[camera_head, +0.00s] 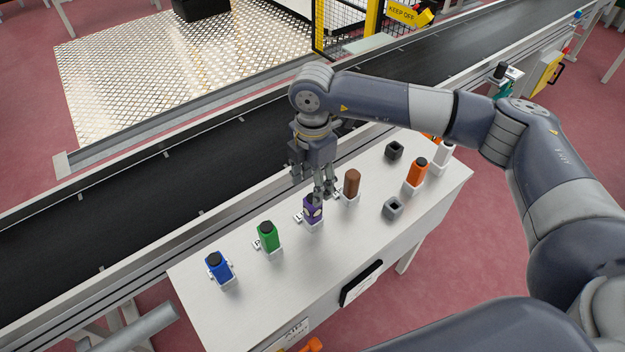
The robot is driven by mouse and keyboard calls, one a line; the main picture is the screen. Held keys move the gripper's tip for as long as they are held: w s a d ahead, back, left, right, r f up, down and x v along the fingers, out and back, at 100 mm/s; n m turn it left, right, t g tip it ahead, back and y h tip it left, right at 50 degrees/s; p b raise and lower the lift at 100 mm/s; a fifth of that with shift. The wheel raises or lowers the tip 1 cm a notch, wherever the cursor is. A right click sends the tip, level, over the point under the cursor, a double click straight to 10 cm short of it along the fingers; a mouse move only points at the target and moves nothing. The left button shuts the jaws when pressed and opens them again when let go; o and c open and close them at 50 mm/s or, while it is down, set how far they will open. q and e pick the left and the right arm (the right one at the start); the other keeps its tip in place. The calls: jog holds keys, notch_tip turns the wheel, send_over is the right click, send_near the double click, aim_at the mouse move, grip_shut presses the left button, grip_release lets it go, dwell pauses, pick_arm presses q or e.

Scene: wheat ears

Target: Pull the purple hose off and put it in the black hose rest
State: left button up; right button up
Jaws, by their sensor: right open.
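The purple hose (309,218) is a short dark-purple block with a pale mark, standing in a white holder on the table's conveyor side. My right gripper (320,190) points down right over it, its jaws open. The fingers overlap the hose's top in the picture, and I cannot tell whether they touch it. The black hose rest (394,150) is a small dark square socket near the table's far right corner, and it looks empty. My left gripper is not in view.
The white table (235,305) also bears a blue hose (219,268), a green hose (268,238), a brown hose (351,183) close beside the gripper, an orange hose (416,172) and a grey rest (393,208). A conveyor (130,185) runs behind the table.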

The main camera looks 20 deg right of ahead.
aim_at(313, 209)
jog(key=shift+d+f, duration=0.15)
jog(key=shift+f, duration=0.05)
notch_tip(313, 209, down, 10)
jog(key=shift+f+p, duration=0.2)
jog(key=shift+p, duration=0.95)
grip_shut()
jog(key=shift+r+p, duration=0.45)
jog(key=shift+r, duration=0.25)
